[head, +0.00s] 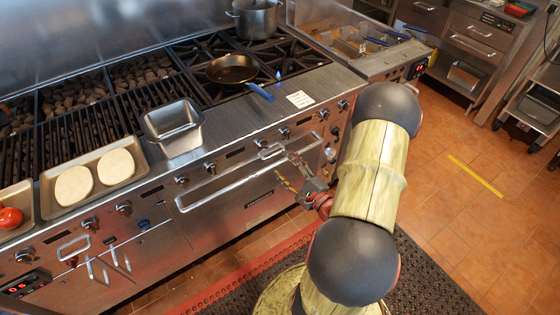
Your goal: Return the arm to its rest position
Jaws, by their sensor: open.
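My gripper (284,168) is in the head view, in front of the upper oven front of the range (235,195). Its fingers are apart and nothing shows between them. It is beside the oven door handle (228,180); I cannot tell whether it touches. My arm, with pale yellow links and dark joints, bends down the right side of the picture.
The char grill (83,108) is at left. A tray (48,200) with two pale discs and a metal pan (173,127) stand on the front ledge. A skillet (233,69) and pot (256,18) sit on the burners.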

